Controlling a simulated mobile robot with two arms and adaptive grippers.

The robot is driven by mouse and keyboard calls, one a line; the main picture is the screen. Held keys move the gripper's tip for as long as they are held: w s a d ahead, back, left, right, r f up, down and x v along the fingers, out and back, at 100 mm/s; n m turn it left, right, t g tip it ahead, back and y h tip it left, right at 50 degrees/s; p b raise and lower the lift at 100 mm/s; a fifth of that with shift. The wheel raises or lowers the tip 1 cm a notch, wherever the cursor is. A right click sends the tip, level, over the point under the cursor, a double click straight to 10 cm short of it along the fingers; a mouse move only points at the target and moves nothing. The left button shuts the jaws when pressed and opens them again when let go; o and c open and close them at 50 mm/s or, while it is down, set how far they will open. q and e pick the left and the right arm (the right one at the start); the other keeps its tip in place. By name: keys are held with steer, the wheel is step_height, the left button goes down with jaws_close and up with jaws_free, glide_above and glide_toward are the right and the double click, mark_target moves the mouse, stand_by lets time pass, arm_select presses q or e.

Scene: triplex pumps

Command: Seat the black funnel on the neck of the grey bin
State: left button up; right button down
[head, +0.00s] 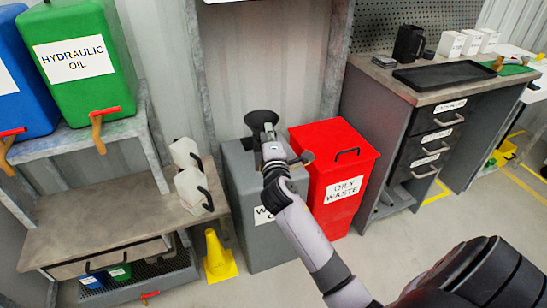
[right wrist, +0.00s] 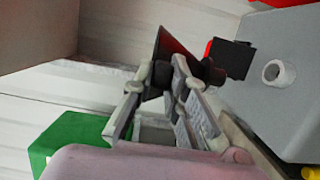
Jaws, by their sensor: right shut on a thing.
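The black funnel (head: 262,119) is held by my right gripper (head: 268,142) above the back of the grey bin (head: 265,240), wide mouth up. In the right wrist view, the fingers (right wrist: 158,88) are closed around the funnel (right wrist: 172,48), its narrow end pointing right towards the grey bin's top (right wrist: 295,110). The bin's neck is a pale round ring (right wrist: 279,72) with an open hole. The funnel is to the left of the neck in that view, apart from it. In the head view the neck is hidden behind my arm. My left gripper is not in view.
A red oily waste bin (head: 345,165) stands just right of the grey bin. A workbench (head: 435,95) is further right. A yellow cone (head: 218,258) stands on the floor.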

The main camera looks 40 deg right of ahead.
arm_select(q)
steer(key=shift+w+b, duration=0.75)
steer(key=shift+b, duration=0.2)
arm_select(e)
steer(key=shift+m+g+h, duration=0.3)
steer(key=shift+m+h, duration=0.1)
steer(key=shift+h, duration=0.2)
steer(key=w+d+f, duration=0.1)
steer(key=d+f, duration=0.1)
steer(key=f, duration=0.1)
steer(key=shift+w+d, duration=0.35)
steer(key=shift+w, duration=0.05)
arm_select(q)
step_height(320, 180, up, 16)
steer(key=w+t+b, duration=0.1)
steer(key=b, duration=0.3)
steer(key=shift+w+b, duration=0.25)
steer(key=shift+b, duration=0.1)
arm_select(e)
steer(key=shift+f, duration=2.9)
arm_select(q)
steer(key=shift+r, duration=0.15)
